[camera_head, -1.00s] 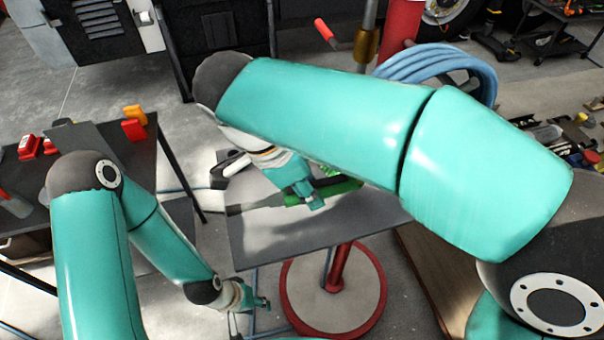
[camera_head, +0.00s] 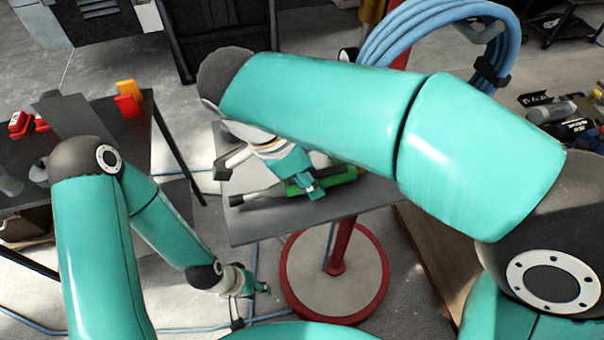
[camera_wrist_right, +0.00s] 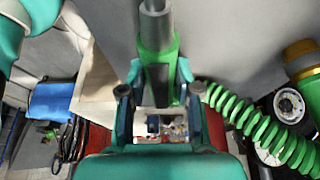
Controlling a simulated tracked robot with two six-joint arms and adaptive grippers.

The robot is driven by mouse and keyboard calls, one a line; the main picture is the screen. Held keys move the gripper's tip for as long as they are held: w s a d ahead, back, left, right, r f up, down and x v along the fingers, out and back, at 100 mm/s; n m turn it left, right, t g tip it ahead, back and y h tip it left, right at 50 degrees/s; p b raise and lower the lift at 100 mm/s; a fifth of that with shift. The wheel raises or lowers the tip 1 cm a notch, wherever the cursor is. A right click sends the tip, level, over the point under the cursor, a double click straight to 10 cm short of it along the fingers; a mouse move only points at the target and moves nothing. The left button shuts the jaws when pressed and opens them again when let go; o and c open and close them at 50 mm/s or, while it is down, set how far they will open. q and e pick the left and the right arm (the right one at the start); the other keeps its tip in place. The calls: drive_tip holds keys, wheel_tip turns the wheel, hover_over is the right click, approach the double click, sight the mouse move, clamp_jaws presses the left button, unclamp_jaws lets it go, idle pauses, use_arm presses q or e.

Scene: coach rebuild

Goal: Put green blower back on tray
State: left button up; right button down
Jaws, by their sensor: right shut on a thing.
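The green blower (camera_head: 338,177) with its dark nozzle (camera_head: 240,197) lies level over the grey tray (camera_head: 262,228) on the red stand. My right gripper (camera_head: 312,190) is shut on the blower's body. In the right wrist view the blower (camera_wrist_right: 158,62) sits between the two fingers (camera_wrist_right: 155,95), with a plain grey surface behind it. I cannot tell whether the blower touches the tray. My right arm hides the far part of the tray. My left gripper (camera_head: 255,287) hangs low in front of the tray, apart from it; its finger opening is too small to read.
The tray stand has a round red-rimmed base (camera_head: 300,265). A dark table (camera_head: 85,175) with red and orange items stands at left. A blue coiled hose (camera_head: 420,30) hangs behind. A green coiled hose (camera_wrist_right: 255,125) shows in the right wrist view.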

drive_tip(key=shift+f+b, duration=0.55)
idle(0.9)
drive_tip(key=c, duration=0.7)
unclamp_jaws()
